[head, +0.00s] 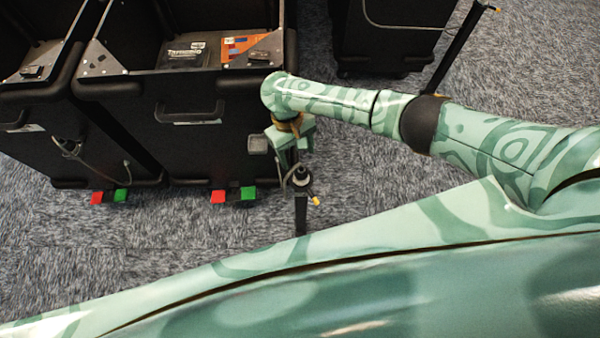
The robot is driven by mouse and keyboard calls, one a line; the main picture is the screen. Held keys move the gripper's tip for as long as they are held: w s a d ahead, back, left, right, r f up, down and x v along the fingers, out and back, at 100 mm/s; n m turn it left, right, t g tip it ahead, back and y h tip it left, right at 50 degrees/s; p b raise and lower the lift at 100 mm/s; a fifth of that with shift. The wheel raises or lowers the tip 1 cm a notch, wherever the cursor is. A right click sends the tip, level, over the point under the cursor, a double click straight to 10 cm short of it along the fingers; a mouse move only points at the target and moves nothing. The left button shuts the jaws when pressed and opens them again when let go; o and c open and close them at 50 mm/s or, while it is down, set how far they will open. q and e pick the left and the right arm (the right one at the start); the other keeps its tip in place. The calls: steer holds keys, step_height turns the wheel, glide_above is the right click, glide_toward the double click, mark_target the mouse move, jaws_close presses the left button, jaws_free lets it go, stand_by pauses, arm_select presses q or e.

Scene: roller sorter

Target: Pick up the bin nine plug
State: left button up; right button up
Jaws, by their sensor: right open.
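Black bins stand on the carpet at the upper left; no bin number is readable, so I cannot tell which is bin nine. In front of the middle bin (180,90), a dark plug-like part (300,181) with a small orange tip sits at the top of a thin black post (301,217). My right gripper (293,168) points down from its green wrist, open, right over or around this part. The jaws are small and partly hidden, and I cannot tell if they touch it. My left gripper is not in view.
The left bin (40,95) has a grey cable (95,155) on its front. Another bin (385,40) stands at the top, with a cable to a second post (458,48). Red and green blocks (232,195) lie at the bins' feet. Carpet (180,265) is clear in front.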

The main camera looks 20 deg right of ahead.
mark_target(300, 169)
steer(key=shift+f, duration=0.85)
steer(key=b+x, duration=0.4)
steer(key=x, duration=0.3)
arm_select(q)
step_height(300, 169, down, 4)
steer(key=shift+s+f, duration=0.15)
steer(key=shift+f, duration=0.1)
arm_select(e)
steer(key=shift+s+r, duration=0.1)
steer(key=shift+r, duration=0.05)
steer(key=c, duration=1.2)
